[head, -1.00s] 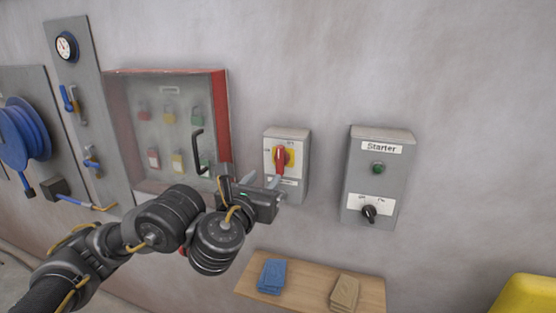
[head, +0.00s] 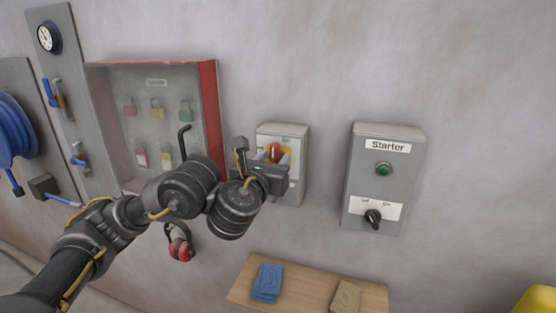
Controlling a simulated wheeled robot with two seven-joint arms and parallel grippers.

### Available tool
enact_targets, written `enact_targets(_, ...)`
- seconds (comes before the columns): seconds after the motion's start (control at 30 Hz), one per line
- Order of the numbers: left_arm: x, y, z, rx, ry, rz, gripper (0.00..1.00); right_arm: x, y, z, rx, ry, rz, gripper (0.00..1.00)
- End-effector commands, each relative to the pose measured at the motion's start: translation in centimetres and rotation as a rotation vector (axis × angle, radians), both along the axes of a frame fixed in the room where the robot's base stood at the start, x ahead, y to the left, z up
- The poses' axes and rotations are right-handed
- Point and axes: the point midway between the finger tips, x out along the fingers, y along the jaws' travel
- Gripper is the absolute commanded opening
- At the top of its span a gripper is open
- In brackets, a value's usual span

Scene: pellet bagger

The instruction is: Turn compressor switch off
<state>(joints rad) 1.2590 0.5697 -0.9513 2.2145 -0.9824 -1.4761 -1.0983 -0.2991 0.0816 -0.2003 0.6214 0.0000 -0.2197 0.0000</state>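A grey switch box (head: 296,188) with a red rotary handle (head: 274,152) on a yellow plate hangs on the wall at mid-picture. My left gripper (head: 275,157) is in front of it, its fingers apart on either side of the red handle. I cannot tell whether they touch it. The gripper body hides the lower part of the plate and any label there. To the right is a grey box marked "Starter" (head: 388,146), with a green button (head: 383,169) and a black knob (head: 373,217) on a white plate. My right gripper is not in view.
A red-framed clear cabinet (head: 209,115) with several padlocks and a black handle (head: 183,140) stands close left of my gripper. Red ear defenders (head: 180,248) hang below it. A wooden shelf (head: 308,294) with a blue cloth (head: 267,282) and a tan cloth (head: 345,297) is below.

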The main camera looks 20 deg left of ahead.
Motion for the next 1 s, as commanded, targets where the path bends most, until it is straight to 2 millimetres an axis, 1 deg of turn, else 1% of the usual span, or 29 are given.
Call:
enact_targets(0.07,-0.1,0.2,-0.1,0.0,0.002,0.003,0.4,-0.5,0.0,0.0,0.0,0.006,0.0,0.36)
enact_targets(0.1,-0.1,0.3,-0.1,-0.001,0.002,0.004,0.37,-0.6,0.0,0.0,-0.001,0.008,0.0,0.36)
enact_targets(0.3,-0.1,0.3,-0.1,0.0,0.002,0.005,0.13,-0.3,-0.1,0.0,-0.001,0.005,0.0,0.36)
enact_targets(0.47,-0.1,0.3,-0.2,-0.009,0.003,0.004,0.12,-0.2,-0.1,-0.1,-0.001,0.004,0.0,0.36)
enact_targets(0.67,-0.1,0.2,-0.2,-0.074,0.007,0.003,0.12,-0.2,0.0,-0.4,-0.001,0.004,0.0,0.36)
enact_targets(0.87,-0.1,0.2,-0.4,-0.211,0.017,-0.001,0.12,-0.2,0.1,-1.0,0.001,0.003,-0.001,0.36)
enact_targets(1.0,-0.1,0.4,-0.4,-0.342,0.025,-0.001,0.12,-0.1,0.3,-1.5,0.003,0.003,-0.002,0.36)
